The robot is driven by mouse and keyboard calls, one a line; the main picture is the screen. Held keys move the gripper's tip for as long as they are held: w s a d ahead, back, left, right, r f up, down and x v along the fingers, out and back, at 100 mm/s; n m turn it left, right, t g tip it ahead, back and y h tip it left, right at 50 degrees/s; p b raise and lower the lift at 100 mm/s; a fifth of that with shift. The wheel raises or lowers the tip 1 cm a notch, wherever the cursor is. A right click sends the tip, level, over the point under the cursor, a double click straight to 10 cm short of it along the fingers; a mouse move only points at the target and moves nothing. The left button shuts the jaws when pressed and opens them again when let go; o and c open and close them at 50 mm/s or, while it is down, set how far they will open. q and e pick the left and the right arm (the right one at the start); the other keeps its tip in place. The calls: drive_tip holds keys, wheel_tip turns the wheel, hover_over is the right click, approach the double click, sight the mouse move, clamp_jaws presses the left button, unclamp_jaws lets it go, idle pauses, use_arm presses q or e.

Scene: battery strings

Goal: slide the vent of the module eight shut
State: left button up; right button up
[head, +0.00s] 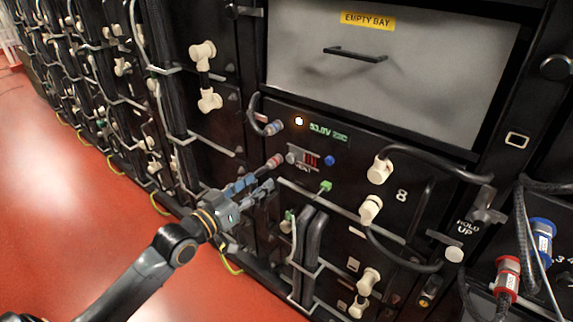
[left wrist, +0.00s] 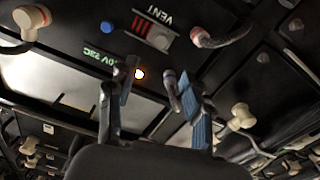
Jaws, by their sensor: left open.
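Module eight is a black panel marked "8" (head: 401,195). Its vent (head: 303,158) is a small grey slider plate with red slots showing, and a grey knob (head: 290,158) stands at its left end. In the left wrist view the picture is upside down, with the vent (left wrist: 153,31) at the top and the knob (left wrist: 168,37) at its right end. My left gripper (head: 263,184) is open and empty, below and left of the vent in the head view. In the left wrist view its two fingers (left wrist: 152,88) stand apart, clear of the vent. My right gripper is not in view.
A red-ringed plug (head: 273,162) sits close left of the knob, and a blue-ringed plug (head: 273,127) is above it. A blue button (head: 329,160) is right of the vent. White connectors (head: 379,170) with black cables stick out at the right. Red floor (head: 90,240) is clear at left.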

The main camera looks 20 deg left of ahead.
sight(289, 159)
use_arm(q)
drive_tip(key=b+x, duration=0.1)
drive_tip(key=x, duration=1)
drive_tip(key=shift+w, duration=0.15)
drive_tip(key=shift+w+d, duration=0.1)
drive_tip(key=shift+w, duration=0.35)
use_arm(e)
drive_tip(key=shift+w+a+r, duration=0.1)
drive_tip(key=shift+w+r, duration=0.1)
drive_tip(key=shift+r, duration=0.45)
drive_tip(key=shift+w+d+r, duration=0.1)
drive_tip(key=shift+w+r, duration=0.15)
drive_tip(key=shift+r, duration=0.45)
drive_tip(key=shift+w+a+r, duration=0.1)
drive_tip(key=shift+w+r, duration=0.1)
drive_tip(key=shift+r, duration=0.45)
use_arm(q)
clamp_jaws()
